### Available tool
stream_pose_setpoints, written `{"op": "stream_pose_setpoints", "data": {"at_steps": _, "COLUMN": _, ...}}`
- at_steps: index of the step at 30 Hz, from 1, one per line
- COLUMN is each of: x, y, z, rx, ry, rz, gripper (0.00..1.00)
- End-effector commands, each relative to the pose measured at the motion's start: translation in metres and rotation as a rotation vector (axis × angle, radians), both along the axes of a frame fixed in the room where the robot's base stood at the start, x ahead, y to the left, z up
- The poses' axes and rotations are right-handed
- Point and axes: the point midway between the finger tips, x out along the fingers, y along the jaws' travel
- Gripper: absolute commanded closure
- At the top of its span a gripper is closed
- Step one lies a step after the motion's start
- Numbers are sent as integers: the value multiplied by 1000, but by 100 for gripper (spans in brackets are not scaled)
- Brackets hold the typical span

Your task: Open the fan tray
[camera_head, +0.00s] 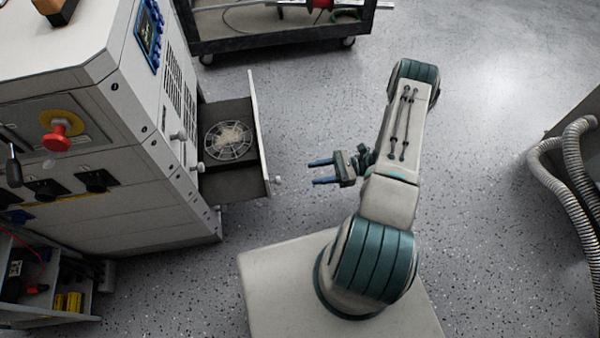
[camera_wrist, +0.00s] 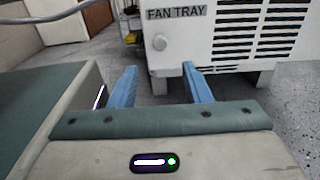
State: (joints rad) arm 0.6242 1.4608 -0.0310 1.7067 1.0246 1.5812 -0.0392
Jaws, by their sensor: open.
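The fan tray (camera_head: 262,135) is a drawer pulled well out of the right side of the grey cabinet (camera_head: 130,60). A round fan (camera_head: 229,140) with a wire guard lies inside it. A small round knob (camera_head: 278,180) sticks out from the tray's front. In the wrist view the tray front (camera_wrist: 225,35) carries the label "FAN TRAY", with the knob (camera_wrist: 160,42) below the label and louvre slots to the right. My gripper (camera_head: 312,172) is open and empty, to the right of the knob and apart from it. Its blue fingers also show in the wrist view (camera_wrist: 160,75).
A red emergency button (camera_head: 57,138) and black switches are on the cabinet. A dark cart (camera_head: 275,38) stands at the back. Grey corrugated hoses (camera_head: 565,185) hang at the right. The speckled floor between is clear.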

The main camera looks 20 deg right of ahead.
Motion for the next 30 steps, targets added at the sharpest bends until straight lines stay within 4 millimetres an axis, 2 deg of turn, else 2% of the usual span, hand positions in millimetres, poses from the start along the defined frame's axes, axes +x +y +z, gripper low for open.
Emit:
{"op": "stream_pose_setpoints", "data": {"at_steps": 3, "x": -1, "y": -19, "z": 0, "rx": -1, "ry": 0, "rz": -2, "gripper": 56}}
{"op": "stream_pose_setpoints", "data": {"at_steps": 9, "x": -3, "y": -33, "z": 0, "rx": -1, "ry": 1, "rz": 0, "gripper": 56}}
{"op": "stream_pose_setpoints", "data": {"at_steps": 26, "x": -3, "y": -33, "z": 0, "rx": -1, "ry": 0, "rz": 0, "gripper": 56}}
{"op": "stream_pose_setpoints", "data": {"at_steps": 28, "x": -1, "y": -34, "z": 6, "rx": -8, "ry": -4, "rz": 8, "gripper": 56}}
{"op": "stream_pose_setpoints", "data": {"at_steps": 30, "x": 2, "y": -33, "z": 21, "rx": -26, "ry": -16, "rz": 28, "gripper": 56}}
